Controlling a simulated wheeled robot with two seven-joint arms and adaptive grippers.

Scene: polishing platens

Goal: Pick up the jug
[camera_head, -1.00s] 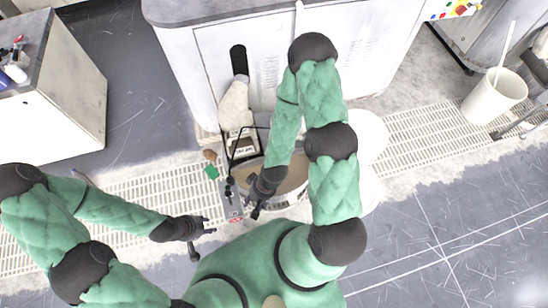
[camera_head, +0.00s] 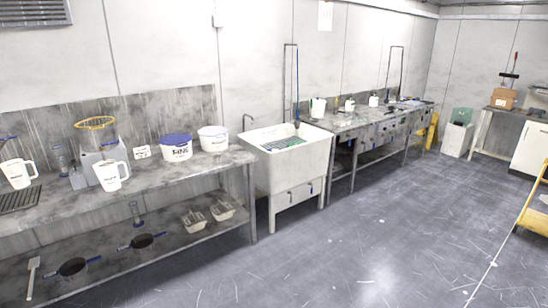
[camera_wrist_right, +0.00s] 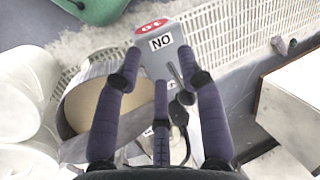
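Two white jugs with handles stand on the left bench in the head view: one jug (camera_head: 18,172) at the far left edge, and another jug (camera_head: 112,174) to its right. A smaller white jug-like container (camera_head: 318,107) stands farther back, near the sink. My right gripper (camera_wrist_right: 157,72) shows only in the right wrist view; its dark fingers are spread and no held object is visible between them. A grey box with a red top mark and a "NO" label (camera_wrist_right: 160,42) lies beyond the fingertips. My left gripper is in neither current view.
The floor (camera_head: 380,240) is clear. In the wrist view, a round tan-filled vessel (camera_wrist_right: 88,104) is close by.

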